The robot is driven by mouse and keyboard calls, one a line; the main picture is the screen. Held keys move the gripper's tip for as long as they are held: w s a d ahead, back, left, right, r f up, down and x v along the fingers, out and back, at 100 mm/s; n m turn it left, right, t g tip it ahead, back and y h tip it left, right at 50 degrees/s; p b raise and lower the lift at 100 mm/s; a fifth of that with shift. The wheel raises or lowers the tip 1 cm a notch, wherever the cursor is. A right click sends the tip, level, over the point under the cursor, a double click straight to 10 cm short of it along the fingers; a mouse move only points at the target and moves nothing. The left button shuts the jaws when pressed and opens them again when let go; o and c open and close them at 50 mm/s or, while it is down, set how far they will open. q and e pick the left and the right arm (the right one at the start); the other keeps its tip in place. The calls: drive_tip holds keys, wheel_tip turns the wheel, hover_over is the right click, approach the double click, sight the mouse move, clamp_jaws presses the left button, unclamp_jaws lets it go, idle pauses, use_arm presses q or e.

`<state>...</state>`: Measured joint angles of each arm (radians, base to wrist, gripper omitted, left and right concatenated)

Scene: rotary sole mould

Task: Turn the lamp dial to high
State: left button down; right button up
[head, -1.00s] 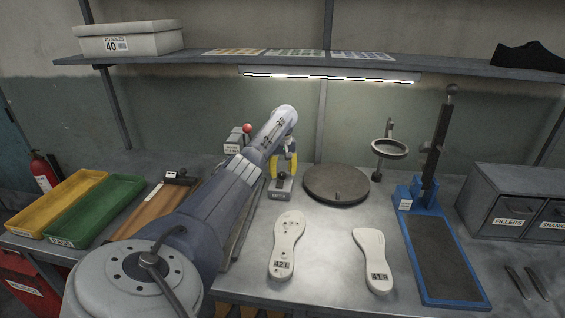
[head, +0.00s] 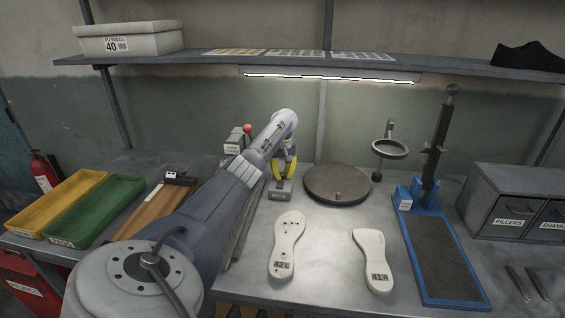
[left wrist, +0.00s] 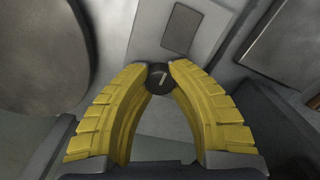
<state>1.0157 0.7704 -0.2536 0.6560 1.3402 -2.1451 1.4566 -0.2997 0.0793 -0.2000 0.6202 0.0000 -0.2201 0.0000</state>
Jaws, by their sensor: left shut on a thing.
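The lamp dial (left wrist: 159,79) is a small round black knob with a pale pointer mark, on a light grey box (head: 279,195) on the bench. My left gripper (head: 281,179) reaches down to it from above. In the left wrist view its yellow fingertips (left wrist: 160,68) are shut on the dial, one on each side. The pointer tilts slightly right of straight up in that view. In the head view the fingers hide the dial. The lamp strip (head: 330,76) under the shelf is lit. My right gripper is not in view.
A round dark turntable (head: 335,187) stands close right of the box. Two pale sole moulds (head: 287,240) (head: 374,255) lie in front. A blue-based stand (head: 438,255) is farther right. Yellow (head: 62,205) and green (head: 95,208) trays lie at the left.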

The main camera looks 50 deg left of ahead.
sight(283, 174)
use_arm(q)
drive_tip(key=shift+m, duration=0.4)
drive_tip(key=m, duration=0.3)
drive_tip(key=shift+m, duration=2.7)
drive_tip(key=c, duration=1.1)
unclamp_jaws()
drive_tip(key=shift+o, duration=0.2)
drive_tip(key=shift+d+r, duration=0.1)
drive_tip(key=shift+r, duration=3.65)
